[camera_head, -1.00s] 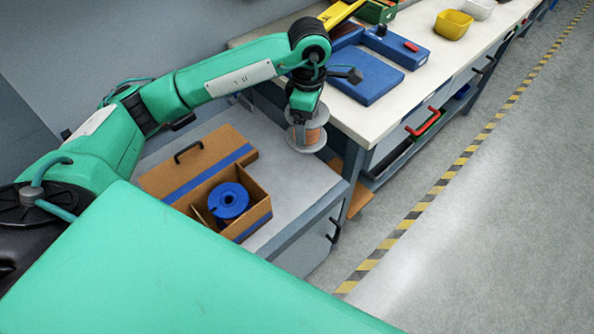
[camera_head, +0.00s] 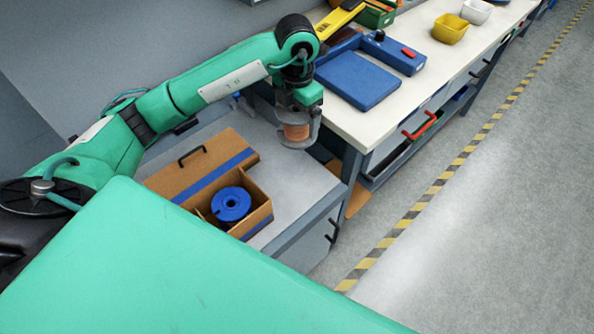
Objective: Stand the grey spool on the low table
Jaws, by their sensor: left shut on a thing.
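The grey spool (camera_head: 297,142), wound with copper-coloured wire, is upright in my left gripper (camera_head: 296,112). The gripper is shut on it from above. The spool is over the back right part of the low table (camera_head: 300,183), close to the side of the higher workbench. I cannot tell whether its lower flange touches the table top. The gripper's fingers are mostly hidden by the spool and the wrist. My right gripper is not in view.
A cardboard box (camera_head: 256,222) with a blue spool (camera_head: 230,204) stands on the low table, its lid (camera_head: 205,165) beside it. The white-topped workbench (camera_head: 357,123) carries a blue device (camera_head: 358,80) and a yellow bin (camera_head: 450,28). The low table's right front is clear.

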